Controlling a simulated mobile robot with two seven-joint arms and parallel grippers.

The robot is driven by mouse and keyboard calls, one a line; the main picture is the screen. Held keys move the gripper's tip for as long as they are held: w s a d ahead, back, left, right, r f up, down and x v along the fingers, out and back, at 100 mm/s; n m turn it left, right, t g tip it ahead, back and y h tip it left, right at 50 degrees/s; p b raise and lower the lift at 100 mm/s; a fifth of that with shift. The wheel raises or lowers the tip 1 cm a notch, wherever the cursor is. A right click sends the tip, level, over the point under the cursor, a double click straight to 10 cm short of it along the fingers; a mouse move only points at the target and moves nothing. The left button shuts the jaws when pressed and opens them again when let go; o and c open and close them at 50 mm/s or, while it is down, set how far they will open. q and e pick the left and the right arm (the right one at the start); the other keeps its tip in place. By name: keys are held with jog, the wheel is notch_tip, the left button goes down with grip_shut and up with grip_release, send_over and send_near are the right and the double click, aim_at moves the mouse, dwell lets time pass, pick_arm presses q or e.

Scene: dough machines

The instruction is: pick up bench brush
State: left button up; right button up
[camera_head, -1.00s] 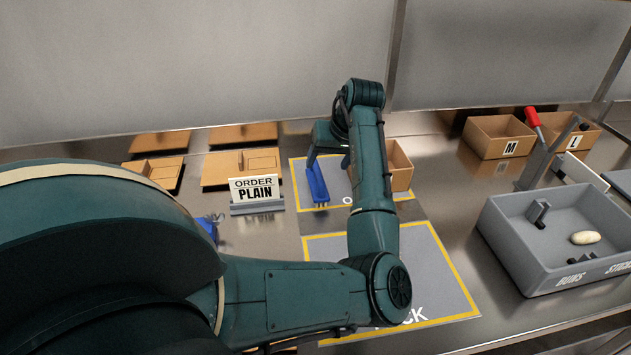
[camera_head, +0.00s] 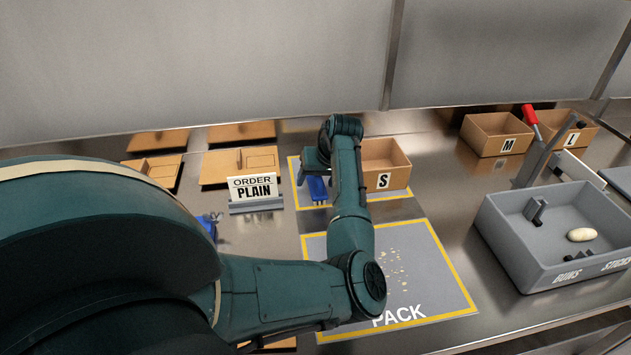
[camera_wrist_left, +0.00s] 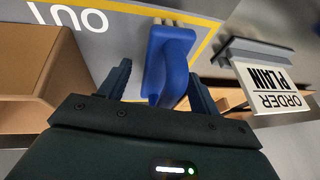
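The bench brush (camera_head: 317,188) is blue and lies on the yellow-edged mat at the back, beside the S box. In the left wrist view, the brush (camera_wrist_left: 167,58) shows its broad blue body and pale bristle tips, with its handle pointing toward my gripper. My left gripper (camera_wrist_left: 158,72) is open, with one finger on each side of the handle. No clear contact shows between fingers and handle. In the head view, the left gripper (camera_head: 313,163) is over the brush and hides part of it. My right gripper is not in view.
The S box (camera_head: 384,178) stands just right of the brush. The ORDER PLAIN sign (camera_head: 254,190) stands to its left. The PACK mat (camera_head: 440,271) in front has crumbs on it. A grey bin (camera_head: 516,245) with a bun is at the right.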

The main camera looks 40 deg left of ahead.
pick_arm(q)
jog(key=c, duration=1.1)
notch_tip(320, 180, up, 10)
jog(key=shift+r, duration=0.1)
jog(key=o, duration=0.5)
jog(key=shift+c, duration=0.2)
jog(key=c, duration=0.3)
